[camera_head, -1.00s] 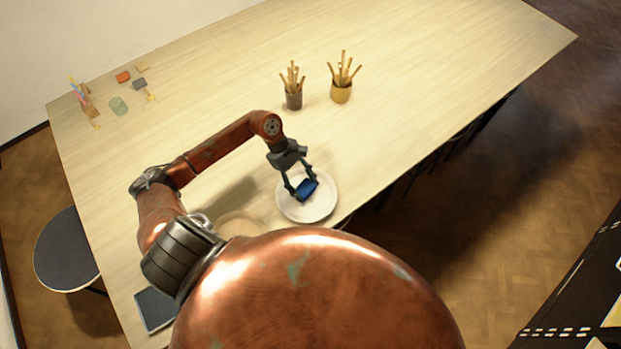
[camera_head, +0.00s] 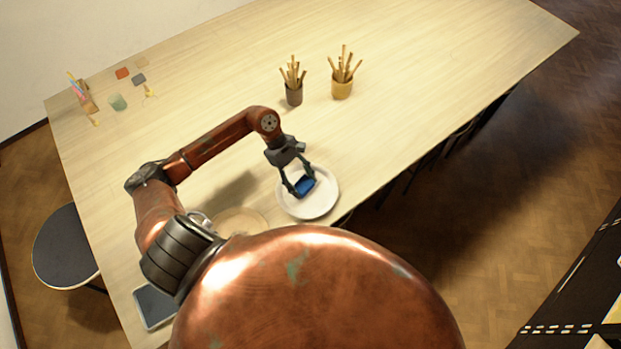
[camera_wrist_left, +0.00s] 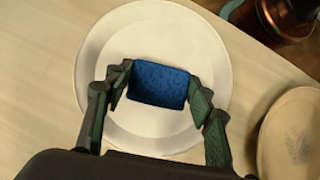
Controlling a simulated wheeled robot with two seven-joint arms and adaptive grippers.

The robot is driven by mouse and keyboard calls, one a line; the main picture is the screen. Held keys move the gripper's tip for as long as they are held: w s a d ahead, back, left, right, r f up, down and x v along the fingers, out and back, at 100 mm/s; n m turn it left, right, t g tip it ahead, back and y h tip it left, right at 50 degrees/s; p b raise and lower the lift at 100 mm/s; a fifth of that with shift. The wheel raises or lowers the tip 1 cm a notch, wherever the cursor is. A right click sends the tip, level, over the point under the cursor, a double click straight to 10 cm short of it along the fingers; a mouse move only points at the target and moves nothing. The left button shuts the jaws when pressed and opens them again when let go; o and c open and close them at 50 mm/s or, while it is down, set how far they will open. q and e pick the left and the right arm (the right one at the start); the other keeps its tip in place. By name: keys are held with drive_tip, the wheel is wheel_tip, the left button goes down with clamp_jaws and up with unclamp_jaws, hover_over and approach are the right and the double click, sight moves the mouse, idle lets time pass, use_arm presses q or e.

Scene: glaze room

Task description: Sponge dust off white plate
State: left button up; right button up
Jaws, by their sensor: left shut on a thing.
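A white plate (camera_head: 325,201) lies on the pale wooden table near its front edge; it also fills the middle of the left wrist view (camera_wrist_left: 103,50). My left gripper (camera_head: 302,187) is over the plate, shut on a blue sponge (camera_head: 305,185). In the left wrist view the sponge (camera_wrist_left: 160,85) sits between the two fingers, over the plate's middle. I cannot tell whether the sponge touches the plate. No dust on the plate can be made out. My right gripper is not in view.
A second, tan plate (camera_head: 240,219) lies left of the white plate, partly behind my body. Two cups of wooden sticks, one dark (camera_head: 293,95) and one yellow (camera_head: 342,89), stand farther back. A dark tablet-like slab (camera_head: 152,306) lies at the near left. The table's middle is clear.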

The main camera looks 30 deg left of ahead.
use_arm(q)
drive_tip(key=shift+s+d, duration=0.15)
drive_tip(key=shift+d, duration=0.35)
drive_tip(key=shift+s+d+b, duration=0.2)
drive_tip(key=shift+d+b, duration=0.1)
drive_tip(key=shift+d, duration=0.5)
drive_tip(key=shift+s+d, duration=0.1)
drive_tip(key=shift+d, duration=0.15)
wheel_tip(320, 180, up, 3)
drive_tip(key=shift+f+p, duration=0.2)
drive_tip(key=shift+p, duration=0.15)
drive_tip(key=shift+a+r+p, duration=0.1)
drive_tip(key=shift+r+p, duration=0.35)
drive_tip(key=shift+r, duration=1)
wheel_tip(320, 180, up, 2)
drive_tip(key=shift+r+p, duration=0.25)
drive_tip(key=shift+p, duration=0.05)
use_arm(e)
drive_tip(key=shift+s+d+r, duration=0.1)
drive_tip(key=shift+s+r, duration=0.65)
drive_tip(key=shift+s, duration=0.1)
